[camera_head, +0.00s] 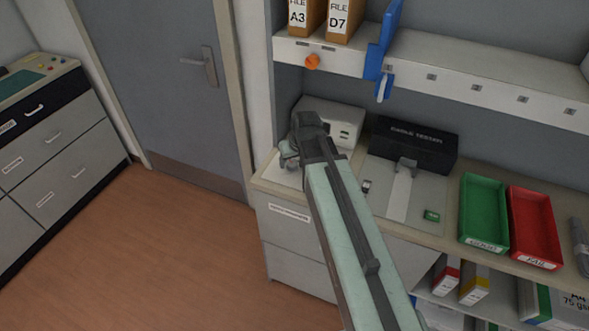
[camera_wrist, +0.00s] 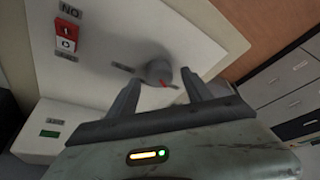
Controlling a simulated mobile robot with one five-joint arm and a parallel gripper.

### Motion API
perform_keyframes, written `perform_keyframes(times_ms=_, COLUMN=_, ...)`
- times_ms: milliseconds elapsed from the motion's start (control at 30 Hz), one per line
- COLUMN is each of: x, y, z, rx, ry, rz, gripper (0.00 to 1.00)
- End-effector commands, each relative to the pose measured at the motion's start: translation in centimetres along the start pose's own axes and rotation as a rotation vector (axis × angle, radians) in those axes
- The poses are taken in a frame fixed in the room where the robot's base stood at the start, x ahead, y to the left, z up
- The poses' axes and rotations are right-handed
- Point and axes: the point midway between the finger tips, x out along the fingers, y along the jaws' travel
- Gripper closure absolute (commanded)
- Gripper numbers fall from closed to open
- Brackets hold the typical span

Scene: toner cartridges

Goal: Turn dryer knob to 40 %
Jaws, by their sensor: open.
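The dryer looks to be the white box (camera_head: 345,114) on the counter in the head view; my arm covers part of it. In the wrist view its pale front panel (camera_wrist: 110,88) carries a grey round knob (camera_wrist: 158,70) with a red pointer mark. My gripper (camera_wrist: 162,78) is open, with one finger on each side of the knob in this view. I cannot tell whether either finger touches it. The scale around the knob is not readable. In the head view my gripper (camera_head: 289,152) is at the box's left front.
A black box (camera_head: 415,143), a green tray (camera_head: 484,212) and a red tray (camera_head: 535,226) stand to the right. A shelf (camera_head: 480,84) runs above.

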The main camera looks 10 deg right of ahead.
Motion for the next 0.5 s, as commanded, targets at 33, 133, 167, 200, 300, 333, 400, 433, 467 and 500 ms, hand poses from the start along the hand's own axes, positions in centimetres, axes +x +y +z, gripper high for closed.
perform_keyframes(times_ms=33, x=1.01, y=0.01, z=0.11, rx=0.000, ry=0.000, rz=0.000, gripper=0.41)
perform_keyframes(times_ms=133, x=1.04, y=0.01, z=0.02, rx=0.000, ry=0.000, rz=0.000, gripper=0.41)
perform_keyframes(times_ms=167, x=0.96, y=0.02, z=0.00, rx=0.000, ry=0.000, rz=0.000, gripper=0.41)
perform_keyframes(times_ms=200, x=0.87, y=0.02, z=-0.02, rx=0.000, ry=0.000, rz=0.000, gripper=0.41)
perform_keyframes(times_ms=300, x=0.82, y=0.03, z=-0.02, rx=0.000, ry=0.000, rz=0.000, gripper=0.41)
perform_keyframes(times_ms=333, x=0.82, y=0.03, z=-0.02, rx=0.000, ry=0.000, rz=0.000, gripper=0.50)
perform_keyframes(times_ms=400, x=0.82, y=0.04, z=-0.02, rx=0.000, ry=0.000, rz=0.000, gripper=0.69)
perform_keyframes(times_ms=433, x=0.82, y=0.04, z=-0.02, rx=0.000, ry=0.000, rz=0.000, gripper=0.78)
perform_keyframes(times_ms=467, x=0.82, y=0.04, z=-0.02, rx=0.001, ry=0.000, rz=0.000, gripper=0.86)
perform_keyframes(times_ms=500, x=0.81, y=0.04, z=-0.01, rx=0.001, ry=0.000, rz=0.000, gripper=0.97)
